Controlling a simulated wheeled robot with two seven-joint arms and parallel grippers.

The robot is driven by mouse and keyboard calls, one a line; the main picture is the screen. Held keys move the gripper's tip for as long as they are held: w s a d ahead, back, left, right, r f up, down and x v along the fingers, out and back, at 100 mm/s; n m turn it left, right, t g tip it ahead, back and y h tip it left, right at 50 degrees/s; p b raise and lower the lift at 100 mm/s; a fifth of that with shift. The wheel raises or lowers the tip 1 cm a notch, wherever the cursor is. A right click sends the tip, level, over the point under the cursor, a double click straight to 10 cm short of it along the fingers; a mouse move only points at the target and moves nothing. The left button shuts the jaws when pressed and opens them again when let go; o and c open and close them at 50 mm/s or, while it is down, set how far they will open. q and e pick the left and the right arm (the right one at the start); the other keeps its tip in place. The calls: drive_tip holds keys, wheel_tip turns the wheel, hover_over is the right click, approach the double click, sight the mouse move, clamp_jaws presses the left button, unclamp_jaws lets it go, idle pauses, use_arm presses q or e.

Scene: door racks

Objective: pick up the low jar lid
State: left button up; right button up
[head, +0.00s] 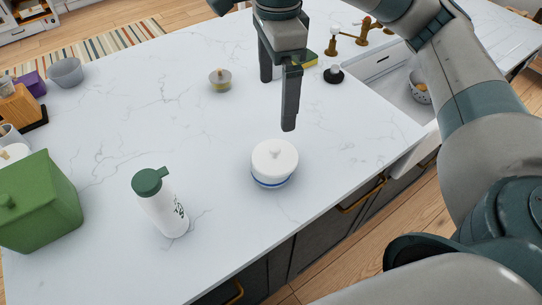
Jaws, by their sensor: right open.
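A low white jar (270,182) with a blue band near its base stands on the marble counter, near the front edge. Its white lid (275,155) is round with a small knob on top and sits on the jar. My right gripper (278,104) points down above and behind the jar in the head view. Its two dark fingers are apart with nothing between them, and they do not touch the lid. My left gripper is not in view.
A white bottle with a green cap (164,208) and a green lidded box (40,205) stand to the left. A small lidded pot (220,80) and a grey bowl (65,72) are farther back. The sink (400,90) is at right. The counter around the jar is clear.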

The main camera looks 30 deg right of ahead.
drive_tip(key=shift+w, duration=0.1)
drive_tip(key=shift+s, duration=0.2)
drive_tip(key=p, duration=0.4)
hover_over(275, 150)
wheel_tip(275, 150, down, 11)
drive_tip(key=shift+r, duration=0.1)
drive_tip(key=shift+f, duration=0.75)
